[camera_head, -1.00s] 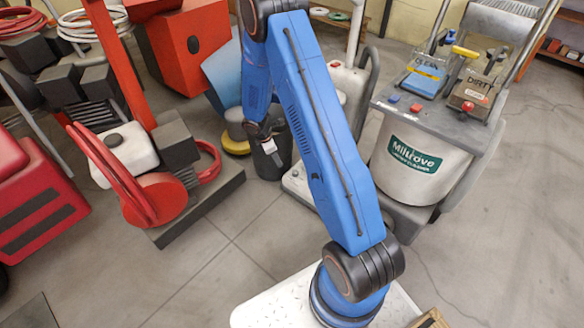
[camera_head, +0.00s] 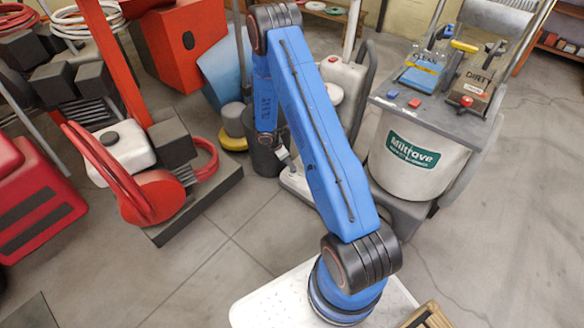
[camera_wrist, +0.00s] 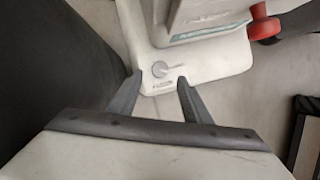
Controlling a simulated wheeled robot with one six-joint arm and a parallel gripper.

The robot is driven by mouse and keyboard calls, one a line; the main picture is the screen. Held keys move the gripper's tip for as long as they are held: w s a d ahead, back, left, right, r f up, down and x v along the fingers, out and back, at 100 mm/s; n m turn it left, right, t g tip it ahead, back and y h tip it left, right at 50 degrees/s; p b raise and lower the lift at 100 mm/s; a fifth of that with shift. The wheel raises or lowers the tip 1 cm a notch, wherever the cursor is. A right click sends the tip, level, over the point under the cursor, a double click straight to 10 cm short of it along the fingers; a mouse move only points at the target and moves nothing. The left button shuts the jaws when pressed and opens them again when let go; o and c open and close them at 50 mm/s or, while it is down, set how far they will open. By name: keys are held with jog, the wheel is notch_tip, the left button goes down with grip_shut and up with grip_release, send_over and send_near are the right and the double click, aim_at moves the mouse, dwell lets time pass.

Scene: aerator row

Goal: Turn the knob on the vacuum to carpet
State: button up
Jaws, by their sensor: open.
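The vacuum (camera_head: 345,78) is a white upright machine, partly behind my arm in the head view. Its white base (camera_wrist: 205,62) fills the upper middle of the wrist view. A small round grey knob (camera_wrist: 160,69) sits on the base, with tiny lettering around it that I cannot read. My gripper (camera_wrist: 160,79) is open and empty. Its two dark fingers appear on either side of and just below the knob in the wrist view; the height gap is unclear. In the head view my gripper is mostly hidden by my arm.
A grey carpet cleaner labelled Miltrove (camera_head: 412,150) stands to the right. In the wrist view a red part (camera_wrist: 264,24) lies at upper right. Floor in front is clear.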

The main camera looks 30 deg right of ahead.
jog(key=shift+x, duration=3)
jog(key=shift+c, duration=0.2)
jog(key=c, duration=1)
